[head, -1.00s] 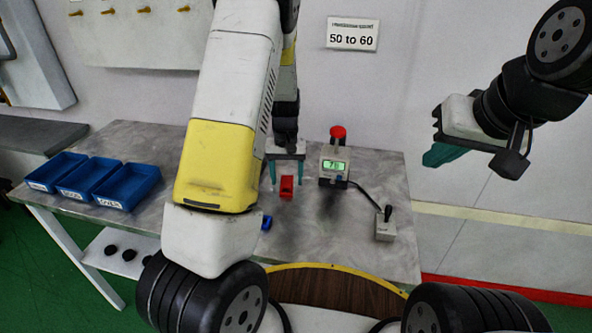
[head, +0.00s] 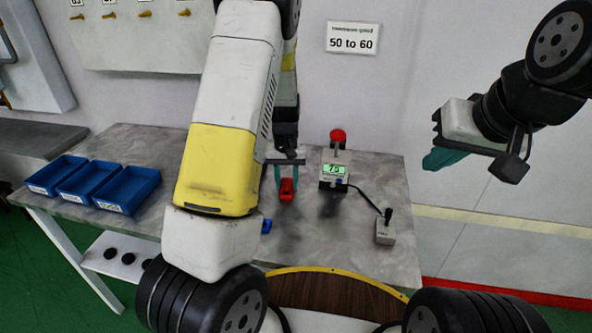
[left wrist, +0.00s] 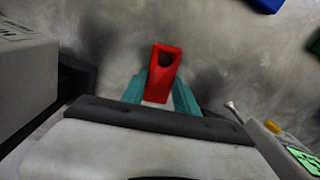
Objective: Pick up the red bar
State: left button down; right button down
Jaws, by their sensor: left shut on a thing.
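The red bar (head: 287,189) is on or just above the grey table, left of the meter, with a dark hole near one end. It also shows in the left wrist view (left wrist: 162,72), between the teal fingers. My left gripper (head: 285,184) points down at the bar and is shut on it; the wrist view shows the fingertips (left wrist: 160,92) against its two sides. Whether the bar is clear of the table I cannot tell. My right gripper (head: 440,160) hangs in the air at the right, empty, its finger gap hard to see from this angle.
A meter with a green display (head: 333,172) and red knob stands right of the bar, cabled to a small switch box (head: 385,230). A blue piece (head: 266,226) lies nearer. Blue bins (head: 128,187) stand at the left. A sign (head: 353,38) reads "50 to 60".

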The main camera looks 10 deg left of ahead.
aim_at(286, 188)
pick_arm(q)
jog(key=shift+r, duration=0.4)
jog(key=r, duration=0.1)
jog(key=s+r, duration=0.1)
jog(key=shift+r, duration=0.3)
jog(key=s, duration=0.5)
jog(key=s+a+r, duration=0.1)
jog(key=s, duration=0.8)
jog(key=shift+s+a+r, duration=0.15)
jog(key=shift+s+a, duration=0.05)
jog(key=shift+s, duration=0.3)
